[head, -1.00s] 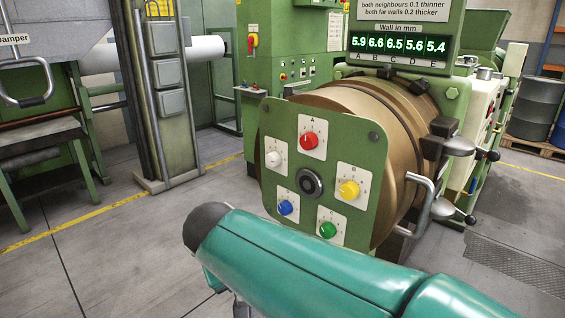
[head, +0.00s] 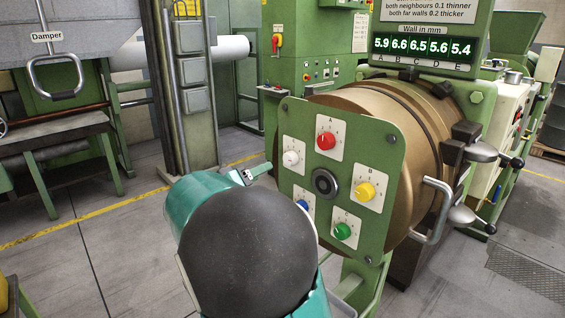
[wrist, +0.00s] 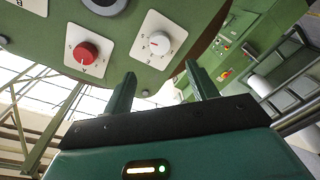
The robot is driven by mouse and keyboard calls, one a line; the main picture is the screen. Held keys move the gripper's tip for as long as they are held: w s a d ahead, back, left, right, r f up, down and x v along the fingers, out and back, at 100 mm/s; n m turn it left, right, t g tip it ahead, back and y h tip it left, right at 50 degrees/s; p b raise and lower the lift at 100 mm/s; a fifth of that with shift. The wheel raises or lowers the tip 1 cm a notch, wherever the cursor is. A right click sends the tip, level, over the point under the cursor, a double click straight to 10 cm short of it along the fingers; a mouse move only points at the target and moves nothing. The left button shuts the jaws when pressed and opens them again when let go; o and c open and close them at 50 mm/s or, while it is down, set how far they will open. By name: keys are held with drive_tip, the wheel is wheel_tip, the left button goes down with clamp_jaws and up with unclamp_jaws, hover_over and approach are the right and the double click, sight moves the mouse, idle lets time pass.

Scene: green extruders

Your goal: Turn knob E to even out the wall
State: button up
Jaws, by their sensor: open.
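The green panel (head: 382,200) carries several coloured knobs on white plates. The red knob (head: 326,141) is at the top under letter A, the yellow knob (head: 365,190) at right by B. The green knob (head: 343,231) is below; my arm partly hides the blue knob (head: 303,205). The display (head: 424,48) reads 5.9, 6.6, 6.5, 5.6, 5.4 for A to E. My gripper (wrist: 160,86) is open and empty, apart from the white knob (wrist: 160,43) and red knob (wrist: 86,53).
A sign (head: 425,12) above the display mentions neighbours 0.1 thinner and far walls 0.2 thicker. A metal handle (head: 436,210) and clamp levers stick out right of the panel. A damper handle (head: 56,75) is at left.

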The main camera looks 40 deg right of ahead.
sight(287, 159)
drive_tip(key=d, duration=0.7)
drive_tip(key=w+d, duration=0.1)
drive_tip(key=d, duration=0.2)
drive_tip(key=shift+d, duration=0.15)
drive_tip(key=c, duration=1)
